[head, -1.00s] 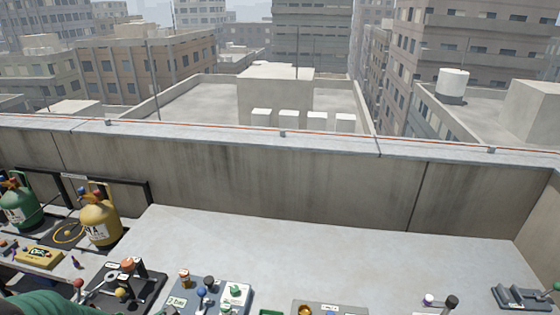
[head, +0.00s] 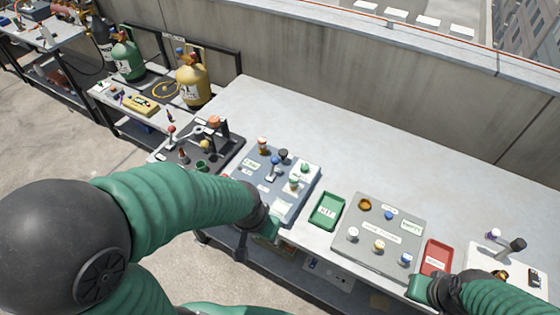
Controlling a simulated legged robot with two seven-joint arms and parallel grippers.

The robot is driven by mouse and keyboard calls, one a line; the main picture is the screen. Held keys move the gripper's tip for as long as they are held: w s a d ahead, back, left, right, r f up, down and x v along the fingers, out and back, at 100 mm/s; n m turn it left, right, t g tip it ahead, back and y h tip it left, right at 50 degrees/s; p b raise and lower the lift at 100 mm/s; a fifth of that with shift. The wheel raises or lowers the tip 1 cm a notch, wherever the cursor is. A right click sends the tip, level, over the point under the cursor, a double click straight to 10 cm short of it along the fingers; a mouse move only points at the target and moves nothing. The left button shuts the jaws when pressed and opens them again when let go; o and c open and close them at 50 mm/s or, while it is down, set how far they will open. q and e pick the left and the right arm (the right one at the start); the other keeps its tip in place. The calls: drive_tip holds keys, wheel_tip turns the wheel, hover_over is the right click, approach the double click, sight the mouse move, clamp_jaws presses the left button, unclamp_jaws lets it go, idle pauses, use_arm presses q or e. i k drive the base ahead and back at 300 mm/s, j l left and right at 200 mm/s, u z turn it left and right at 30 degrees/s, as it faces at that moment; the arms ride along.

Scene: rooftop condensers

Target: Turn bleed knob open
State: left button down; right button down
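A blue-grey panel (head: 288,205) on the bench carries a green knob (head: 304,168), a black knob (head: 283,154), an orange-topped post (head: 262,145) and small labels too small to read. A grey panel (head: 350,250) to its right carries several blue, white, yellow and orange knobs. I cannot tell which knob is the bleed knob. My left gripper (head: 256,240) is at the front edge of the blue-grey panel, seen from behind, its fingers mostly hidden. My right gripper (head: 422,288) is beside the red tray, its fingers unclear. Neither visibly holds anything.
A green tray (head: 340,197) lies between the panels, and a red tray (head: 437,243) lies right of the grey one. A black board (head: 232,160) with levers stands at left. Green (head: 127,62) and yellow (head: 192,80) cylinders stand farther left. The bench's back is clear.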

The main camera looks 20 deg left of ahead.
sight(304, 167)
drive_tip(key=i+j+u, duration=0.1)
drive_tip(key=u, duration=0.4)
drive_tip(key=i+u, duration=0.2)
drive_tip(key=u, duration=0.3)
drive_tip(key=i+u, duration=0.15)
drive_tip(key=u, duration=0.35)
